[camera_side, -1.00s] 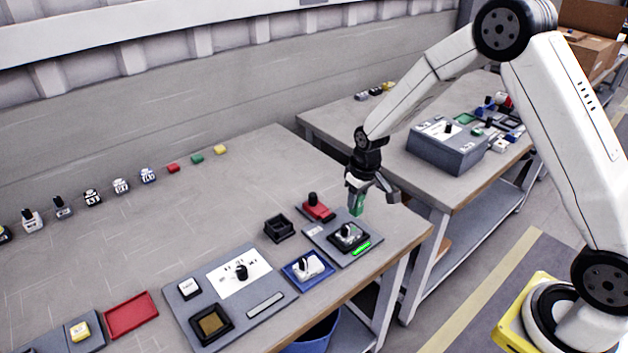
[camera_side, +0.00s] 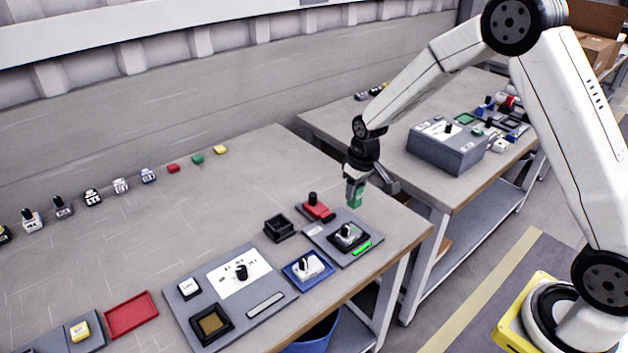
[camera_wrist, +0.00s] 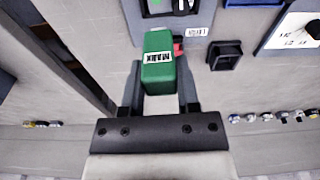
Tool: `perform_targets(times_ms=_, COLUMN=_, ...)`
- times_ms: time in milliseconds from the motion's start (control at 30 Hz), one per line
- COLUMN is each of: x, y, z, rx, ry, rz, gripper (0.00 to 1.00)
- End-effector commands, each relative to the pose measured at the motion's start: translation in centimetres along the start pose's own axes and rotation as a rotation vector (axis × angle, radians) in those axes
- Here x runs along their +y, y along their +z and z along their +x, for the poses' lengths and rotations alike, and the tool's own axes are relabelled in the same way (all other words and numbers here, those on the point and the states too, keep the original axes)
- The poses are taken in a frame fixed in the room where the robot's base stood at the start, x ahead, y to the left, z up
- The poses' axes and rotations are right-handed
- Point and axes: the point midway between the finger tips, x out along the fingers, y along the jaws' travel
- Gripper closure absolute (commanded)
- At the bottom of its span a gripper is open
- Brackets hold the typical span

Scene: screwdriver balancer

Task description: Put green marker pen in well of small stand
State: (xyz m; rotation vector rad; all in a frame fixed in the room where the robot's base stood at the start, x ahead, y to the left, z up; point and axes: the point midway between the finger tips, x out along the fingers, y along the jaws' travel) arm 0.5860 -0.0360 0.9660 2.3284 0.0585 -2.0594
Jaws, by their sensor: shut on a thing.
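My gripper (camera_side: 357,186) is shut on the green marker pen (camera_side: 355,195), which hangs upright in the air above the right end of the near table. In the wrist view the green marker pen (camera_wrist: 158,58) is a green block with a white lettered label between the fingers. A small black square stand with an open well (camera_side: 279,228) sits on the table, left of and below the pen in the side view. The stand also shows in the wrist view (camera_wrist: 226,55), right of the pen and apart from it. Its well looks empty.
A grey panel with a black knob unit and lit green bar (camera_side: 361,248) lies in front of the pen. A red block with a black knob (camera_side: 317,208) stands behind the panel. A blue tray (camera_side: 292,276) and larger panel (camera_side: 207,281) lie left.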

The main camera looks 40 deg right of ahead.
Motion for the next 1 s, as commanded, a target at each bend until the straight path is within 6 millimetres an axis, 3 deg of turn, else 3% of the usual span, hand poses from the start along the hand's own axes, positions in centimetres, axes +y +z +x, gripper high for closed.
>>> perform_targets(times_ms=367, x=-2.8, y=-4.5, z=1.1, rx=-0.001, ry=-0.002, rz=0.007, gripper=1.0)
perform_targets(times_ms=700, x=-7.1, y=-9.5, z=2.4, rx=-0.002, ry=0.001, rz=0.023, gripper=1.0)
perform_targets(times_ms=1000, x=-11.2, y=-12.6, z=3.4, rx=0.0, ry=0.004, rz=0.039, gripper=1.0)
